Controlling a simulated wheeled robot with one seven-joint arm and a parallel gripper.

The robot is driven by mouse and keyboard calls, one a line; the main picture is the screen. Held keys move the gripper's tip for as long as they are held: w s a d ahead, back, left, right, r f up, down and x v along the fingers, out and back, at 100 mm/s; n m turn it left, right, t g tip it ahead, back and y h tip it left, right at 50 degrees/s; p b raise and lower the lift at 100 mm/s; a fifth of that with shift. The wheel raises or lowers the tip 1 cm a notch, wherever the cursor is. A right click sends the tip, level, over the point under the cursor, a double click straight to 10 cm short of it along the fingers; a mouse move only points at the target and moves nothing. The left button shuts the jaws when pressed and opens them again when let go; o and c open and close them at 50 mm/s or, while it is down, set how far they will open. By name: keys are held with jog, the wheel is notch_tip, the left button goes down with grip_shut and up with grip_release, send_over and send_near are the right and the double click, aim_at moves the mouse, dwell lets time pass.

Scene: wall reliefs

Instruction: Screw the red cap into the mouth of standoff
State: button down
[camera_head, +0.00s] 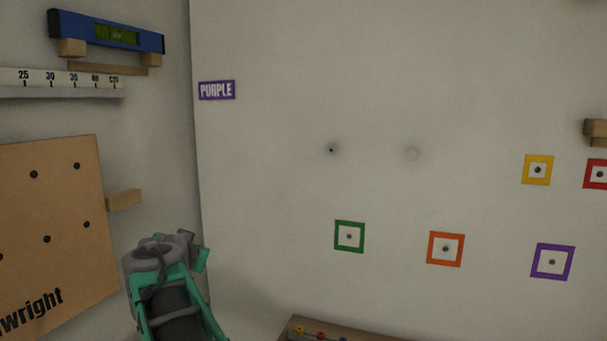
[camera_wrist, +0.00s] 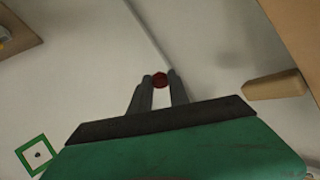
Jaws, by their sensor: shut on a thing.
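A small dark red round thing, which looks like the red cap (camera_wrist: 160,79), sits between the fingertips of my gripper (camera_wrist: 161,81) in the wrist view. My gripper is shut on it, in front of the pale wall and away from the colored frames. In the head view my arm's end is at lower left, and the fingertips and cap cannot be made out there. A red square frame (camera_head: 587,174) with a dark round center (camera_head: 600,174) is on the wall at the right edge, partly cut off. Whether that center is the standoff's mouth I cannot tell.
The wall also bears yellow (camera_head: 538,155), green (camera_head: 349,222), orange (camera_head: 446,233) and purple (camera_head: 553,245) frames. A wooden shelf (camera_head: 370,335) with small colored pieces is at the bottom. A wooden block (camera_head: 124,200) and a brown holed board (camera_head: 60,190) are at left.

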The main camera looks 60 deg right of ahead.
jog(key=s+d+r+m+g+h+b, duration=0.1)
jog(key=s+d+r+m+g+h, duration=0.2)
jog(key=s+d+r+m+h, duration=0.6)
jog(key=s+d+r+m+g+h, duration=0.1)
jog(key=s+d+r+g, duration=0.2)
jog(key=s, duration=0.4)
jog(key=s+d+r+m+g+h, duration=0.1)
jog(key=s+d+r+g, duration=0.3)
jog(key=s+r, duration=0.4)
jog(key=shift+s+d+r+g+h+b, duration=0.25)
jog(key=shift+d+h+b, duration=0.2)
jog(key=shift+d+h, duration=0.35)
jog(key=shift+f+b, duration=0.2)
jog(key=shift+b, duration=0.1)
jog(key=shift+w+d+p, duration=0.15)
jog(key=shift+d+p, duration=0.05)
jog(key=shift+d, duration=0.75)
jog(key=shift+w+d+p, duration=0.2)
jog(key=shift+d, duration=0.75)
jog(key=shift+w+d+p, duration=0.15)
jog(key=shift+d+p, duration=0.05)
jog(key=shift+d, duration=0.75)
jog(key=shift+f+b, duration=0.1)
jog(key=shift+b, duration=1.1)
jog(key=shift+w+d, duration=0.1)
jog(key=shift+d, duration=0.35)
